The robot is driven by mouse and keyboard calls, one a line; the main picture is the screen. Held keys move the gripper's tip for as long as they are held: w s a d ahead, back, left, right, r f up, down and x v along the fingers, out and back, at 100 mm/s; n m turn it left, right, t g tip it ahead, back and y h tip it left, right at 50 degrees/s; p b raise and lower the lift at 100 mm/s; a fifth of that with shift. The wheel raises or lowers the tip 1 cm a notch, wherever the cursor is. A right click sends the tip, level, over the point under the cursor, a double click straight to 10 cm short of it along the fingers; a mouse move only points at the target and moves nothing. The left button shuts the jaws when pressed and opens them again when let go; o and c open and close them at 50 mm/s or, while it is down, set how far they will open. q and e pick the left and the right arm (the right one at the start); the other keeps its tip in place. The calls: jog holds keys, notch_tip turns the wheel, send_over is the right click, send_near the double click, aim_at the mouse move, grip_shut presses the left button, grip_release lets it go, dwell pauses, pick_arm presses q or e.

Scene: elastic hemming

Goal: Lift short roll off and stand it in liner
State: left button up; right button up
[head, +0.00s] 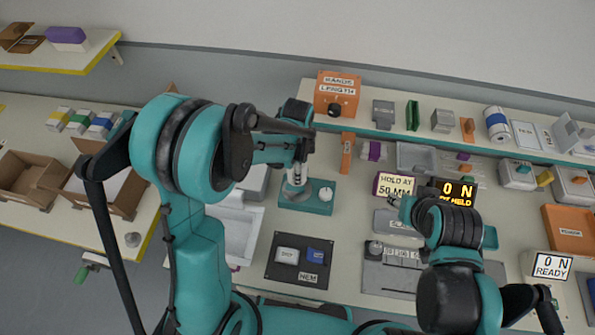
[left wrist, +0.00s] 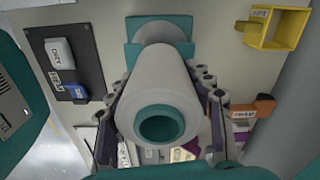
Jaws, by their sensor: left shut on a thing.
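A white roll with a teal core (left wrist: 158,90) fills the middle of the left wrist view, seen end-on. My left gripper (left wrist: 160,105) is shut on it, one finger along each side. In the head view my left gripper (head: 298,160) is over the teal stand (head: 305,207), and only part of the white roll (head: 295,186) shows beneath it. The teal stand (left wrist: 150,28) is behind the roll in the left wrist view; I cannot tell whether they touch. My right gripper (head: 397,203) is small and mostly hidden beside the right arm. I cannot pick out the liner with certainty.
Open cardboard boxes (head: 30,178) stand on the left table. A black panel with two switches (head: 298,275) lies in front of the stand. An orange box (head: 337,94) is behind it. Signs and a lit display (head: 455,194) stand at the right. A floor gap separates the tables.

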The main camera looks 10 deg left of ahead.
pick_arm(q)
jog(key=shift+r, duration=0.15)
jog(key=shift+r, duration=0.3)
dwell(0.4)
notch_tip(320, 180, up, 4)
jog(key=p, duration=0.3)
dwell(0.6)
